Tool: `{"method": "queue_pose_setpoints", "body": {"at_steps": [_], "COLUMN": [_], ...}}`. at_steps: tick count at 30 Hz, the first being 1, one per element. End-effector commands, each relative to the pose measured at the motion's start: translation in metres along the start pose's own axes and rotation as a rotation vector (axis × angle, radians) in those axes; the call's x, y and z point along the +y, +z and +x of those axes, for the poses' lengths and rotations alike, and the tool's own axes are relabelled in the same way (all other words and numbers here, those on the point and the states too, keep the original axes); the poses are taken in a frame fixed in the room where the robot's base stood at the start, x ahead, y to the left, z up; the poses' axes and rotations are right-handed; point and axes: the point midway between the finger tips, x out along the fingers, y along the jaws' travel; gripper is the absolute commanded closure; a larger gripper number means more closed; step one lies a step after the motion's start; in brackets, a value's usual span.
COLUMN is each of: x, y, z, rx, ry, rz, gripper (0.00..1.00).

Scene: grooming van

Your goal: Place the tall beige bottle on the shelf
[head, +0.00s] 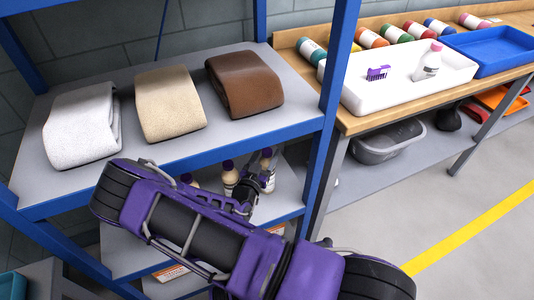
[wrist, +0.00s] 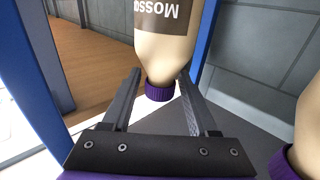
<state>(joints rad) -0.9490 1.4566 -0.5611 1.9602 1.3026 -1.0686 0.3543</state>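A beige bottle (wrist: 163,50) with a purple cap and a brown label hangs cap-down in the wrist picture, its body cut off at the top edge. My gripper (wrist: 161,72) has one finger on each side of its neck and shoulder. The fingertips look close to both sides; I cannot tell if they press on it. In the head view my gripper (head: 252,190) reaches into the shelf level below the towels. Bottles with dark caps stand there in a row: one at the right (head: 268,168), one in the middle (head: 230,179) and one partly hidden at the left (head: 188,179).
Three folded towels, white (head: 82,125), beige (head: 170,103) and brown (head: 245,84), lie on the upper grey shelf. A blue post (head: 333,85) stands close right of my gripper. Another bottle (wrist: 283,165) is near my gripper. A bench holds a white tray (head: 385,95) and blue tray (head: 490,52).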

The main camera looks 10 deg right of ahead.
Motion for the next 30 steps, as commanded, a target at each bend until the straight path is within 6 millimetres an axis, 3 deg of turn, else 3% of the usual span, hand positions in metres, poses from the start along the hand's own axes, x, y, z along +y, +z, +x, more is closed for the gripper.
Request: {"method": "queue_pose_setpoints", "body": {"at_steps": [14,30], "x": [-0.001,-0.001], "y": [-0.004,-0.003], "z": [-0.003,-0.107], "rx": [-0.001,-0.002], "ry": [-0.001,-0.003], "rz": [0.0,0.0], "gripper": [0.29,0.29]}}
